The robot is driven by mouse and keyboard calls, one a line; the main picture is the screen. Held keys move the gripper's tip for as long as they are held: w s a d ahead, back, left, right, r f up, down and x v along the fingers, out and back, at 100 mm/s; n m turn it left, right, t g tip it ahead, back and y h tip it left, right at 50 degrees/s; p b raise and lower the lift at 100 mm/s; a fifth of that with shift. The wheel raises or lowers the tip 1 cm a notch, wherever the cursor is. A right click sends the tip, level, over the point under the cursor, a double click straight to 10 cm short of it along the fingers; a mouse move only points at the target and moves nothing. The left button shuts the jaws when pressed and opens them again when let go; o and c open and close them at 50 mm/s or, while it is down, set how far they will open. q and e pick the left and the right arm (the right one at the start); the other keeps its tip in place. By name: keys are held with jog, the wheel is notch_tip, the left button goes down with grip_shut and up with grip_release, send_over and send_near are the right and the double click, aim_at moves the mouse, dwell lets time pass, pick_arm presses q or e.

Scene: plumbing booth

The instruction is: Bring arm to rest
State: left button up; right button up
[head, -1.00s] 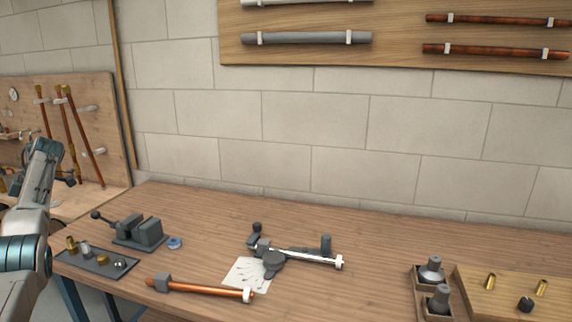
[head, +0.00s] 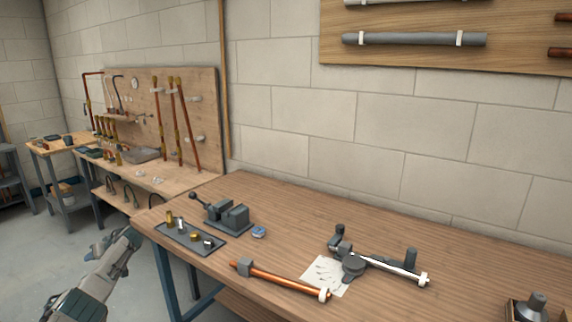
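My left arm comes in at the lower left of the head view, over the floor and just left of the near workbench (head: 300,205). Its gripper end (head: 104,245) is small and partly hidden by the arm's own links, so I cannot tell whether the fingers are open or shut. I see nothing held in it. It is apart from the bench's left edge. My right arm and gripper are not in view.
On the bench are a vise (head: 228,214), a dark tray (head: 190,238) of small fittings, a blue-and-white roll (head: 259,231), a copper pipe (head: 285,281), a paper sheet (head: 322,274) and a pipe bender (head: 353,265). Open floor (head: 40,235) lies left of the bench.

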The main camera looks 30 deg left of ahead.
pick_arm(q)
jog(key=s+d+f+m+t+h, duration=0.15)
jog(key=s+f+m+t, duration=0.45)
jog(key=s+f+m, duration=1.45)
jog(key=s+d+f+n+g+h, duration=0.15)
jog(key=s+d+f, duration=0.25)
jog(key=d+f, duration=0.9)
jog(key=s+d+f+n+h, duration=0.2)
jog(key=s+d+f, duration=0.2)
jog(key=d+f, duration=0.9)
jog(key=s+d+f+h, duration=0.1)
jog(key=d+f, duration=0.2)
jog(key=d, duration=1)
jog(key=s+d+f+n+h, duration=0.1)
jog(key=d+f+h, duration=0.1)
jog(key=d, duration=1.1)
jog(key=s+d+f+h, duration=0.1)
jog(key=d+f, duration=0.4)
jog(key=d, duration=0.8)
jog(key=shift+s+d+n+h, duration=0.25)
jog(key=shift+n+h, duration=0.05)
jog(key=shift+h, duration=0.3)
